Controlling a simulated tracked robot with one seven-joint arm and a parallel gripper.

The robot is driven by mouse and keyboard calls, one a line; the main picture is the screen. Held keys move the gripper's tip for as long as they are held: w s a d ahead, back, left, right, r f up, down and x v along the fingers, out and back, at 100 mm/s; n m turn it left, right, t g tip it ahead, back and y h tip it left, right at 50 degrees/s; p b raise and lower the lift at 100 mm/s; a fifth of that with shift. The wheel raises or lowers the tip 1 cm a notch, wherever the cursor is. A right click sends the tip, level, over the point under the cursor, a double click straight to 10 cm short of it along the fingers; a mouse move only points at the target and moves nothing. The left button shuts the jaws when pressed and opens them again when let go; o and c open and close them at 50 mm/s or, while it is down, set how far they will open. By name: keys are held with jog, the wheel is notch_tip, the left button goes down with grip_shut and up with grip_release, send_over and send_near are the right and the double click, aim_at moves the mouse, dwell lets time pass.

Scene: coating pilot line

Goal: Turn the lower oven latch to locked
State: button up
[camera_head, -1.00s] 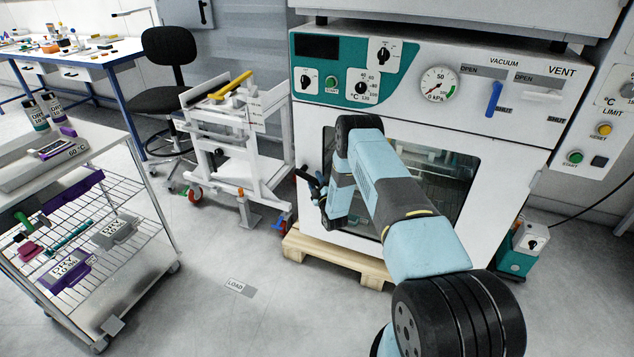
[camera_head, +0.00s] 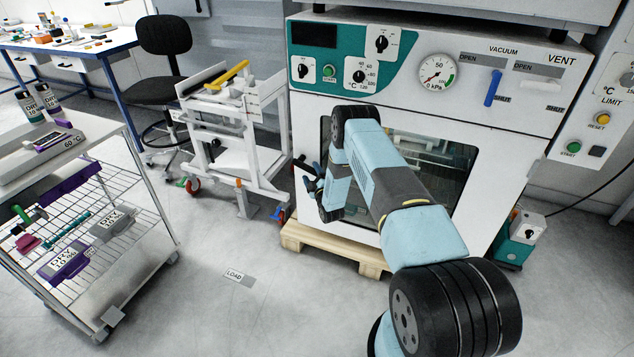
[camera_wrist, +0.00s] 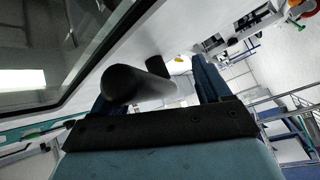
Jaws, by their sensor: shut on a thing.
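The lower oven (camera_head: 505,125) is white with a teal control panel and a windowed door. Its latch (camera_wrist: 140,85) is a black rounded handle at the door's left edge, large in the wrist view. My gripper (camera_head: 309,176) is at that edge, shut on the latch. In the wrist view my gripper (camera_wrist: 155,92) has one blue finger on each side of the black handle. The left finger is partly hidden behind it. In the head view the latch is small and dark, partly covered by my gripper, and its exact angle cannot be told.
The oven stands on a wooden pallet (camera_head: 335,249). A white cart (camera_head: 233,156) with a yellow bar stands close to its left. A wire-shelf trolley (camera_head: 135,262) is at the left. A teal-and-white pump (camera_head: 520,238) is at right. Floor between trolley and oven is clear.

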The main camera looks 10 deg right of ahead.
jog(key=r+v, duration=0.2)
jog(key=v, duration=1.3)
jog(key=shift+s+d, duration=0.2)
jog(key=shift+s, duration=0.2)
dwell(1.0)
jog(key=shift+f, duration=0.1)
dwell(0.4)
jog(key=v, duration=1.4)
dwell(0.4)
jog(key=shift+w+f, duration=0.1)
jog(key=shift+c, duration=0.2)
